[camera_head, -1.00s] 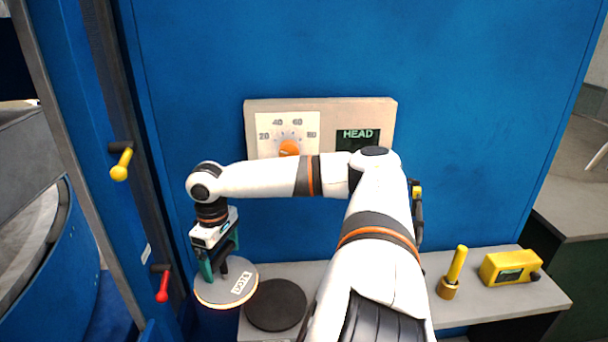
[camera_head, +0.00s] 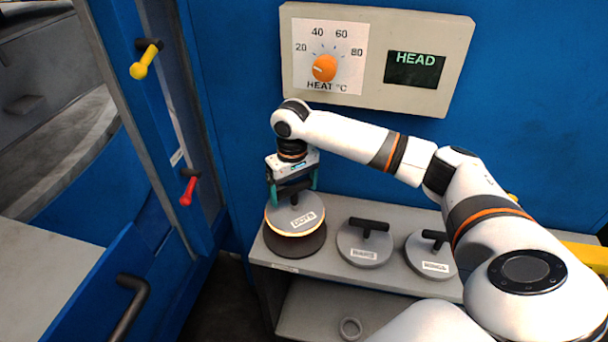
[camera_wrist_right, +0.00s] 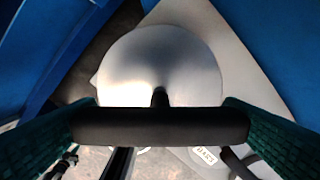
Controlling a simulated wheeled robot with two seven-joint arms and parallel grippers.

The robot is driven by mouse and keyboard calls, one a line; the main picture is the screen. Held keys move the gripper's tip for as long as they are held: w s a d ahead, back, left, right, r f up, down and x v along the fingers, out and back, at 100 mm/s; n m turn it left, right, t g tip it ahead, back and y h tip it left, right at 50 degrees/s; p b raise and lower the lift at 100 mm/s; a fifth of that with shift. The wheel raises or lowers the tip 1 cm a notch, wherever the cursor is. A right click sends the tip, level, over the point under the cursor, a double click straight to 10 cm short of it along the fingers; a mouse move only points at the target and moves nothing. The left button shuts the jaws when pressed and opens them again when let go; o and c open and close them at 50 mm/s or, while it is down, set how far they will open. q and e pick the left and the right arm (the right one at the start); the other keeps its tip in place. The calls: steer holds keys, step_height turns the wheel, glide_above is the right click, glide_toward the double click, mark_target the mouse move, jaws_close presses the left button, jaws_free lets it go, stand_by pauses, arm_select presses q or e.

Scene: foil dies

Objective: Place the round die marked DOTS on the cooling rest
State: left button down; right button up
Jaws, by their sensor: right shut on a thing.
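The round die marked DOTS (camera_head: 306,204) is a grey disc with a glowing orange rim and a black bar handle. My right gripper (camera_head: 293,186) is shut on that handle, which spans between the green fingers in the right wrist view (camera_wrist_right: 160,126). The die is level and over the black round cooling rest (camera_head: 296,247), covering most of it. I cannot tell whether the die touches the rest. The die's pale disc (camera_wrist_right: 160,65) lies beyond the handle in the wrist view. My left gripper is not in view.
Two other grey handled dies, the middle one (camera_head: 364,246) and one marked RINGS (camera_head: 431,257), stand right of the rest on the grey shelf (camera_head: 325,262). A blue wall with a heat dial panel (camera_head: 372,55) rises behind. Yellow (camera_head: 145,64) and red (camera_head: 187,188) levers are left.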

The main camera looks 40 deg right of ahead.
mark_target(294, 203)
step_height(294, 203, down, 3)
steer(key=shift+w+a+r+p, duration=0.1)
steer(key=shift+w+r+p, duration=0.1)
steer(key=shift+p, duration=0.1)
step_height(294, 203, down, 3)
steer(key=shift+s+r+p, duration=0.1)
steer(key=shift+r+p, duration=0.05)
steer(key=shift+p, duration=0.25)
steer(key=shift+f, duration=0.6)
steer(key=o, duration=1.6)
steer(key=shift+s+f, duration=0.1)
steer(key=shift+f, duration=0.05)
step_height(294, 203, up, 12)
steer(key=shift+r+b, duration=0.1)
steer(key=shift+b, duration=1.05)
